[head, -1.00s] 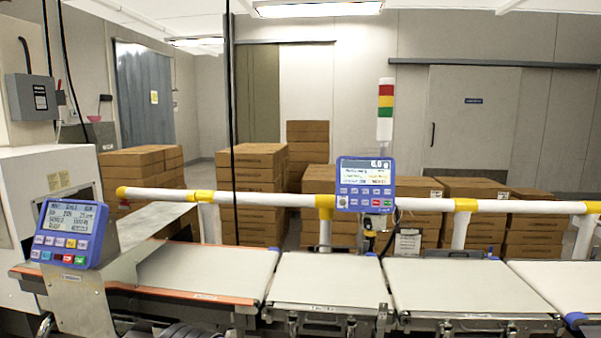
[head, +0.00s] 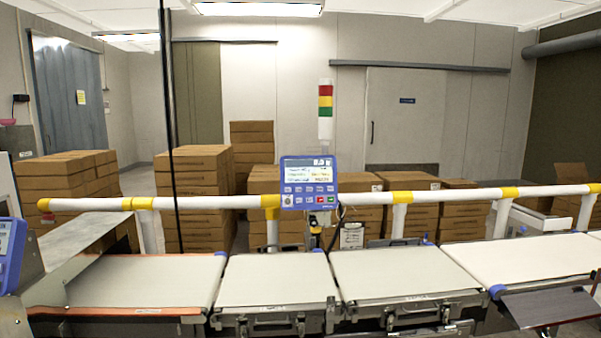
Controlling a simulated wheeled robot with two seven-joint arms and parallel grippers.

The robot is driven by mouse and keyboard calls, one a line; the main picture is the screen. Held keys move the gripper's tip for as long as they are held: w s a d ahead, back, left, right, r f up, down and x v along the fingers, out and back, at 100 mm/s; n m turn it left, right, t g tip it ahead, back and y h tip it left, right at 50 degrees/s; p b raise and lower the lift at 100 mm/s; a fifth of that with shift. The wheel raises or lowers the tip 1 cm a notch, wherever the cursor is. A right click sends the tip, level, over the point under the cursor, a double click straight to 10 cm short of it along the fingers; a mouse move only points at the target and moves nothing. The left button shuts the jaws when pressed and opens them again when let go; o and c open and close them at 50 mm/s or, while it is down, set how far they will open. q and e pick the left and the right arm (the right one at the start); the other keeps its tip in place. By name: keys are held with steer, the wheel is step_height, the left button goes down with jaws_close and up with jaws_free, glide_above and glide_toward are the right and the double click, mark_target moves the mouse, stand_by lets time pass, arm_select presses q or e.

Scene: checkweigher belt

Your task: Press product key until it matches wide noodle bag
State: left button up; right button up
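A blue checkweigher control panel (head: 309,183) stands behind the belts near the middle of the head view. It has a lit screen (head: 309,169) on top and rows of keys (head: 308,194) below, with a green and a red key at lower right. The screen text is too small to read. A second blue panel (head: 9,252) is cut off at the left edge. No noodle bag can be made out on the belts. Neither of my grippers is in view.
Pale belt sections (head: 405,271) run across the front and look empty. A white and yellow rail (head: 370,198) crosses behind them. Brown carton stacks (head: 195,200) stand beyond it. A dark tilted plate (head: 550,307) is at lower right. A thin dark vertical line hangs at left.

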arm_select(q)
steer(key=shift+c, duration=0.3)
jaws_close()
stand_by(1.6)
